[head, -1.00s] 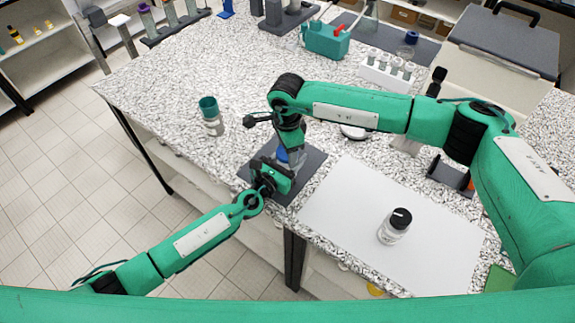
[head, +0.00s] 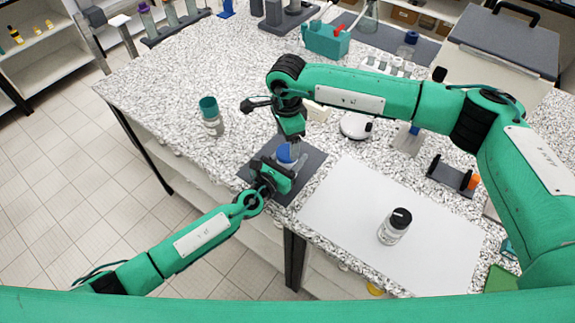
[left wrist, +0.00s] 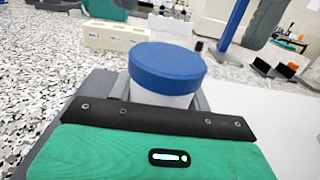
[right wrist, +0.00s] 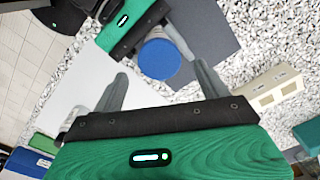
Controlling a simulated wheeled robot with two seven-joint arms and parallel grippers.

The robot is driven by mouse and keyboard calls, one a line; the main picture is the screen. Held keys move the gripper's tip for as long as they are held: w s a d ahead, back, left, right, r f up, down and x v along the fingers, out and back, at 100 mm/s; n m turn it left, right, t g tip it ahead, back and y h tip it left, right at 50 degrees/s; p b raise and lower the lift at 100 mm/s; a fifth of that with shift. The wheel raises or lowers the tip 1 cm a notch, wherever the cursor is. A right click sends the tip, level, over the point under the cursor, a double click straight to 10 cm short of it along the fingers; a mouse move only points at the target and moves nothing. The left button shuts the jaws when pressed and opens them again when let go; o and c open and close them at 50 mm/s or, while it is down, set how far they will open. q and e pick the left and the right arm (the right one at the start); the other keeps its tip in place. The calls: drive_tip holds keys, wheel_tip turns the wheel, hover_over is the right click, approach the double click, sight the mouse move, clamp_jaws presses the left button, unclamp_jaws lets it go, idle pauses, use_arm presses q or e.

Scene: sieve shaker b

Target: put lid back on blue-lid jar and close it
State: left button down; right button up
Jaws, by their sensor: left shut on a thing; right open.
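The jar (left wrist: 162,98) has a pale body and stands upright on the dark grey mat (head: 312,160). The blue lid (head: 286,153) sits level on top of it, also clear in the left wrist view (left wrist: 168,66). I cannot tell how tight it is. My left gripper (head: 275,174) is shut on the jar body from the near side, below the lid. My right gripper (head: 293,143) is above the jar, open and empty. In the right wrist view the lid (right wrist: 160,59) shows beyond its two parted fingers, apart from them.
A teal-capped bottle (head: 210,116) stands left of the mat. A black-capped jar (head: 395,226) stands on the white sheet (head: 335,205). A beige box (right wrist: 277,88) and a round white device (head: 355,126) lie behind the mat. Bare counter lies to the left.

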sight(287, 151)
drive_tip(key=shift+c, duration=0.4)
drive_tip(key=r+n, duration=0.2)
drive_tip(key=n, duration=0.1)
drive_tip(key=shift+n, duration=0.3)
drive_tip(key=r+n, duration=0.1)
drive_tip(key=n, duration=0.1)
drive_tip(key=shift+r+n, duration=0.2)
drive_tip(key=shift+n, duration=0.2)
drive_tip(key=shift+f, duration=4.05)
drive_tip(key=c, duration=1)
drive_tip(key=m, duration=0.6)
